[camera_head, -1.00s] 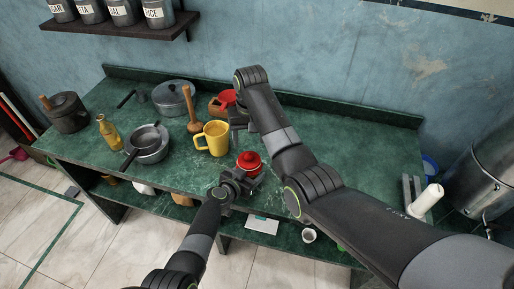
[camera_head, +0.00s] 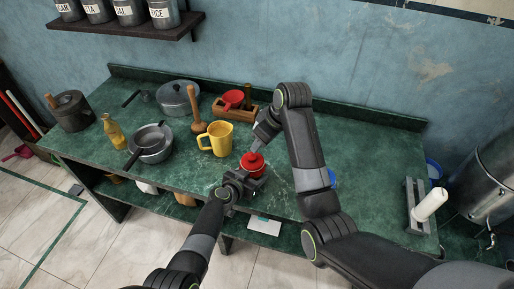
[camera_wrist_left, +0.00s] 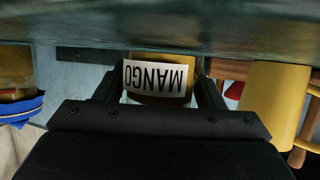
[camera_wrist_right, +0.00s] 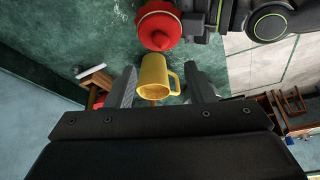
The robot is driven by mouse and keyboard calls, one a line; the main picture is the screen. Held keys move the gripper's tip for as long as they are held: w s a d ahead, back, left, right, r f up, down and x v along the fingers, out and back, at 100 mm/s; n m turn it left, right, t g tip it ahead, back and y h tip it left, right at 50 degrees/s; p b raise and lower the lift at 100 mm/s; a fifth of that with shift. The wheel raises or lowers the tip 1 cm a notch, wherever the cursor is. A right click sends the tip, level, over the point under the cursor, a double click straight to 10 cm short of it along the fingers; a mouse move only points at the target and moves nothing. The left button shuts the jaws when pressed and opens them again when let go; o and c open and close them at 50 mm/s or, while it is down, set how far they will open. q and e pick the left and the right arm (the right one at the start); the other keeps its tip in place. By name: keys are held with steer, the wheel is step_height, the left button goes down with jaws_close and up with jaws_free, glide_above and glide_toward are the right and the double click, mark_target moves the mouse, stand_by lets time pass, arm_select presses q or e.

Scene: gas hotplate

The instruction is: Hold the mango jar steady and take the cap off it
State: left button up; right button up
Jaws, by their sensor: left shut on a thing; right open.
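The mango jar stands on the green counter near its front edge. Its red cap (camera_head: 252,161) is on top in the head view and also shows in the right wrist view (camera_wrist_right: 158,27). In the left wrist view the jar's white MANGO label (camera_wrist_left: 155,78) appears upside down between the fingers. My left gripper (camera_head: 250,184) is shut on the jar's body from the front. My right gripper (camera_wrist_right: 170,88) is open and empty, above and behind the jar; its fingertips are hard to make out in the head view.
A yellow mug (camera_head: 217,140) stands just left of and behind the jar. Further left are a wooden pestle (camera_head: 196,115), pans (camera_head: 150,143) and a yellow bottle (camera_head: 113,130).

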mark_target(253, 155)
steer(key=x, duration=0.9)
steer(key=shift+a+f, duration=0.1)
steer(key=shift+f, duration=0.1)
steer(key=shift+c, duration=0.5)
jaws_close()
steer(key=shift+r, duration=0.2)
steer(key=shift+r, duration=0.95)
steer(key=shift+r, duration=2)
arm_select(q)
steer(key=o, duration=1.5)
steer(key=shift+c, duration=0.2)
